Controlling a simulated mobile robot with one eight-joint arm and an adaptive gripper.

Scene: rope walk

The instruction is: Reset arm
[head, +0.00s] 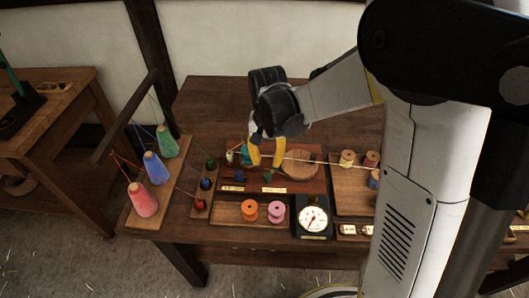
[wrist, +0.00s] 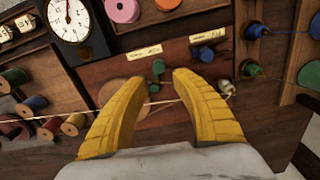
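My gripper (head: 266,160) is over the middle of the wooden table (head: 225,92), its two yellow fingers pointing down. In the wrist view my gripper (wrist: 164,82) has its fingertips clearly apart, with nothing held between them. A pale cord (wrist: 70,116) runs across behind the fingers. Small green and blue pegs (wrist: 158,67) on the reddish-brown board show in the gap beyond the fingertips. In the head view the cord (head: 325,162) runs right from near the fingers, past a round wooden disc (head: 300,164). I cannot tell whether a finger touches the cord.
Red, blue and green thread cones (head: 157,168) stand at the table's left. Orange and pink spools (head: 277,212) and a dial gauge (head: 313,219) sit at the front. More spools (head: 347,158) are at the right, partly hidden by my arm. The table's back left is bare.

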